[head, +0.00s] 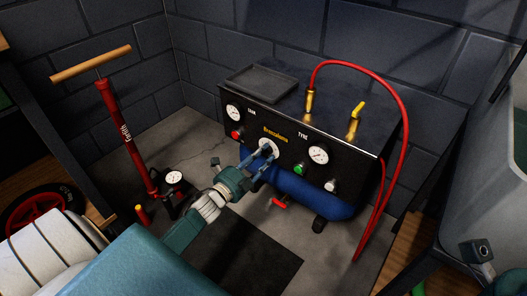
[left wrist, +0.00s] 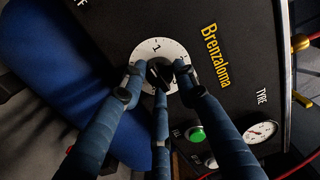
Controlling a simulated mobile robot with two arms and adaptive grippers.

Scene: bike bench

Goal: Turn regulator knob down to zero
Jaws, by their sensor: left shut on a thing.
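The regulator knob (left wrist: 159,74) is black and sits in the middle of a round white numbered dial (left wrist: 160,47). In the head view the dial (head: 267,146) is on the front of the black compressor panel, under the yellow Brenzaloma lettering. My left gripper (head: 266,154) reaches it from the front. In the left wrist view the blue-grey fingers of my left gripper (left wrist: 158,77) are closed around the knob. They cover part of the dial, and I cannot tell which number the knob points to. My right gripper is not in view.
On the panel are a gauge (head: 233,113) and red button (head: 237,134) at left, a gauge (head: 318,154) and green button (head: 299,169) at right. A red hose (head: 405,110) loops over the right side. A red floor pump (head: 125,135) stands left of my arm.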

